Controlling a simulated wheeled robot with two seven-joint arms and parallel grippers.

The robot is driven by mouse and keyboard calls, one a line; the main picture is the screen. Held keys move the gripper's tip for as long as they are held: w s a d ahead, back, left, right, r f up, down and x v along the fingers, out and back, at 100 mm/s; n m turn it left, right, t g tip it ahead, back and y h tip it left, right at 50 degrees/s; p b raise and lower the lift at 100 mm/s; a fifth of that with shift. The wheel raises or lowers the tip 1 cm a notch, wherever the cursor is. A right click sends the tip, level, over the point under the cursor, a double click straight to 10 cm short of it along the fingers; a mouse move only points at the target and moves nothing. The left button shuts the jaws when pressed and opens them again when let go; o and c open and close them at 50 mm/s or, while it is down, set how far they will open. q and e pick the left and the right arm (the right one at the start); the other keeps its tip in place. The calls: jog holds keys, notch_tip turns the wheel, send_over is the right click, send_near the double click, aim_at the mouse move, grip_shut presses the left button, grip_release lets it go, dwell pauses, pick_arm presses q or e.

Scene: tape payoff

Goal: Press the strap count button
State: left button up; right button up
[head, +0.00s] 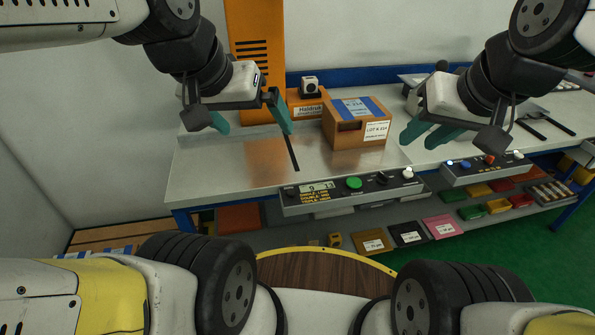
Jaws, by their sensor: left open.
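A control panel (335,202) runs along the front edge of the bench. It carries a small display (317,188) that seems to read 9, a green button (354,183), a black knob (381,179) and a white button (408,173). The small print is too blurred to tell which one is the strap count button. My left gripper (257,130) is open and empty above the left part of the bench, behind the panel. My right gripper (417,144) is open and empty, above and behind the white button. Neither touches the panel.
A brown carton (357,124) with blue tape stands on the bench between my grippers. An orange machine (255,45) stands behind my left gripper. A second panel (485,170) with several buttons lies to the right.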

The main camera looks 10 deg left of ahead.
pick_arm(q)
grip_shut()
dwell(1.5)
